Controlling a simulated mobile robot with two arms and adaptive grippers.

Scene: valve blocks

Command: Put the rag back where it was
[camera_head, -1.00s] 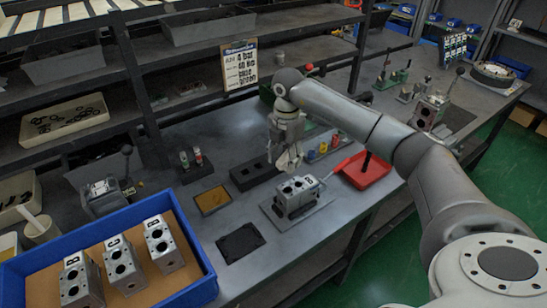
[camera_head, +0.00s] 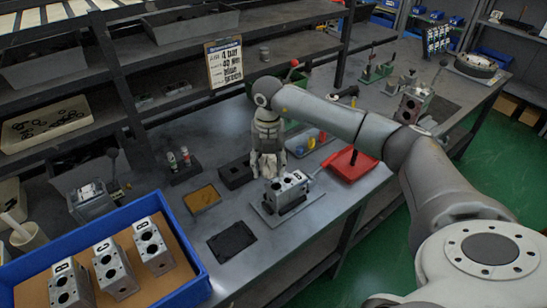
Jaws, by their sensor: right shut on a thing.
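My right gripper (camera_head: 267,148) is at the bench's middle, pointing down. It is shut on a pale, crumpled rag (camera_head: 268,166), which hangs just behind a metal valve block (camera_head: 290,184). I cannot tell whether the rag touches the bench or the block. The block sits on a flat grey plate (camera_head: 268,217). My left gripper is not in view.
A dark block (camera_head: 235,174), a tray with a tan inside (camera_head: 202,198) and a black mat (camera_head: 232,241) lie left of the valve block. A red tray (camera_head: 340,161) is to the right. A blue crate (camera_head: 205,284) with valve blocks stands front left.

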